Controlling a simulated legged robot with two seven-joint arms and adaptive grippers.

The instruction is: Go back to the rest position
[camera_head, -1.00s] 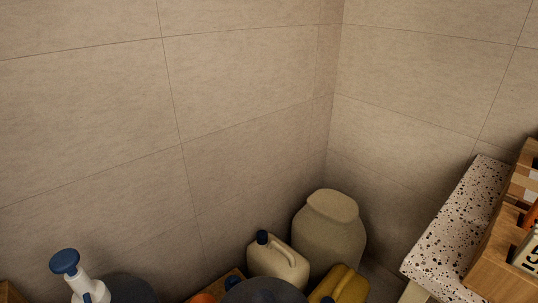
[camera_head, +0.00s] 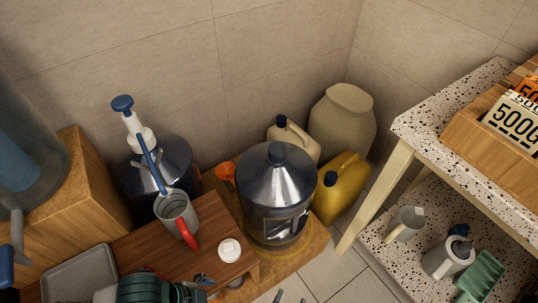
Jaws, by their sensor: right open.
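Two small dark fingertips of my right gripper (camera_head: 290,298) just enter the bottom edge of the head view, apart from each other with nothing seen between them. They are over the tiled floor, right of the wooden bench (camera_head: 205,212). The rest of this gripper and its arm are out of frame. My left gripper is not in view.
A grey mug with a red handle (camera_head: 176,214) and a white lid (camera_head: 229,250) are on the bench. A dark water jug (camera_head: 277,190) stands behind. At right, a speckled shelf (camera_head: 425,125) holds a wooden crate (camera_head: 492,150) with price tags. Floor tiles (camera_head: 335,270) between are clear.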

